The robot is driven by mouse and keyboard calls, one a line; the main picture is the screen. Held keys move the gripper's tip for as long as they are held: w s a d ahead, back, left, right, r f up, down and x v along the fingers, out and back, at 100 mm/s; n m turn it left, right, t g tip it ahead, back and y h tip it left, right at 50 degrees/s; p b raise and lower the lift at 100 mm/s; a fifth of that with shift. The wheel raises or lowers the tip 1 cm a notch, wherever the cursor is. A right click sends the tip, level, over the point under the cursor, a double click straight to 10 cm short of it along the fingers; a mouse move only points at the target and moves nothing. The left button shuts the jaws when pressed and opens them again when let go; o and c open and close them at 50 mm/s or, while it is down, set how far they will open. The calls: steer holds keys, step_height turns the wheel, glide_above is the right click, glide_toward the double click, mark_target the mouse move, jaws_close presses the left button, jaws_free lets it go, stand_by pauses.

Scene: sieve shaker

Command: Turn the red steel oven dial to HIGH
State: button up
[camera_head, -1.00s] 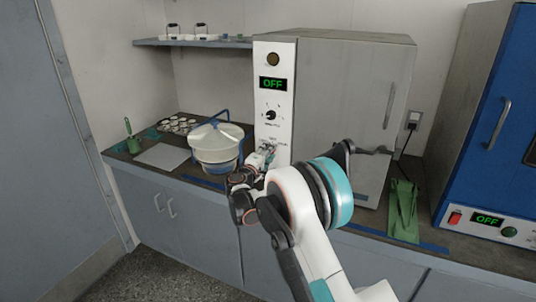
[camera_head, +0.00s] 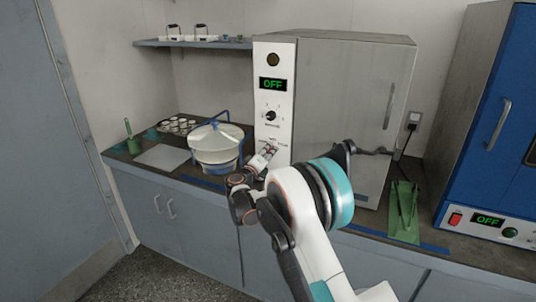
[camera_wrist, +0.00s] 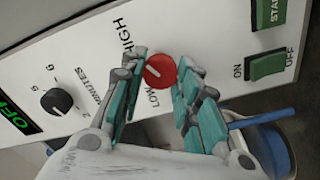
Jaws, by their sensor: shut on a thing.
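The red dial (camera_wrist: 161,72) sits on the white control panel of the steel oven (camera_head: 345,110), between the printed words HIGH and LOW in the wrist view. It bears a short white mark, toward its left side in that view. My gripper (camera_wrist: 160,60) has its teal-padded fingers on either side of the dial and is shut on it. In the head view my gripper (camera_head: 268,150) is at the lower part of the oven's panel and hides the dial. The oven's display (camera_head: 273,84) reads OFF in green.
A black minutes knob (camera_wrist: 57,102) and green switches (camera_wrist: 268,64) are on the same panel. A white lidded pot in a blue frame (camera_head: 216,148) stands close left of my gripper.

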steer(key=o, duration=1.1)
steer(key=v, duration=1.2)
